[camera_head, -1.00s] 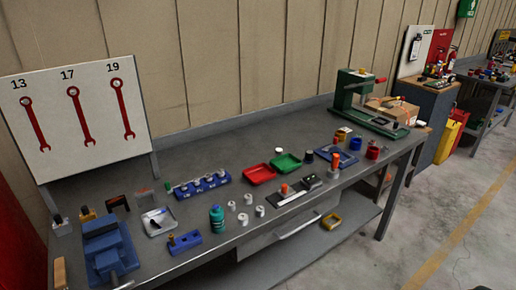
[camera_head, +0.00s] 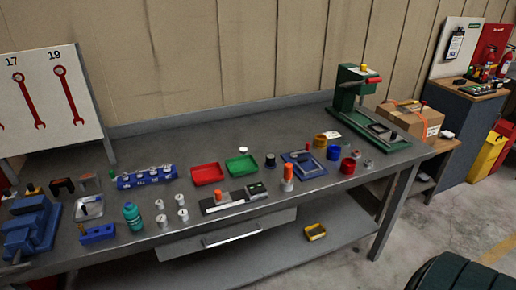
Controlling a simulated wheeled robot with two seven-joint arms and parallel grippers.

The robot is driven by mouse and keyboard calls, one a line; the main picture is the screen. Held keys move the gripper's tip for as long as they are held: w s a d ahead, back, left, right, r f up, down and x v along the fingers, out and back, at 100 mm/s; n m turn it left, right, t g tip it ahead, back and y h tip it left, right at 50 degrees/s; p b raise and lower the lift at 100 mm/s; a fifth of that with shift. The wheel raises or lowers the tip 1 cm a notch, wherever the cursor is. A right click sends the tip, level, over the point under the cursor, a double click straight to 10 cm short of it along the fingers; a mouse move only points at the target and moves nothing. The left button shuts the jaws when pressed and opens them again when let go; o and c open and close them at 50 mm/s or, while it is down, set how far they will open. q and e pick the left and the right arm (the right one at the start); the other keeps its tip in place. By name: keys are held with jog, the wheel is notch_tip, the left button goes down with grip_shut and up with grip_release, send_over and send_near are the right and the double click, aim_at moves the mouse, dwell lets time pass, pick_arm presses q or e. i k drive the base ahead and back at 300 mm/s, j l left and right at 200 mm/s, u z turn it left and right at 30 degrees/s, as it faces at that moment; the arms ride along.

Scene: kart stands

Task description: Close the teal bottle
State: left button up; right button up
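The teal bottle (camera_head: 132,215) stands upright near the front edge of the grey workbench (camera_head: 290,132), left of several small white-grey cylinders (camera_head: 161,220). Its top looks teal, but it is too small to tell whether a cap is on it. A small white round piece (camera_head: 243,149) lies behind the green tray (camera_head: 241,165); I cannot tell whether it is a cap. Neither of my grippers is in view.
A blue vise (camera_head: 32,228) and a blue block (camera_head: 97,234) are left of the bottle. A red tray (camera_head: 207,174), an orange-topped piece (camera_head: 287,178) and a green press (camera_head: 352,92) stand rightward. A dark rounded object (camera_head: 465,274) is on the floor, lower right.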

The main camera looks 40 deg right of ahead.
aim_at(132, 216)
jog(key=k+l, duration=0.15)
jog(key=l, duration=0.25)
jog(key=k+l, duration=0.1)
jog(key=l, duration=0.3)
jog(key=k+l, duration=0.15)
jog(key=l, duration=0.25)
jog(key=k+l, duration=0.15)
jog(key=l, duration=0.25)
jog(key=k+l, duration=0.1)
jog(key=l, duration=0.3)
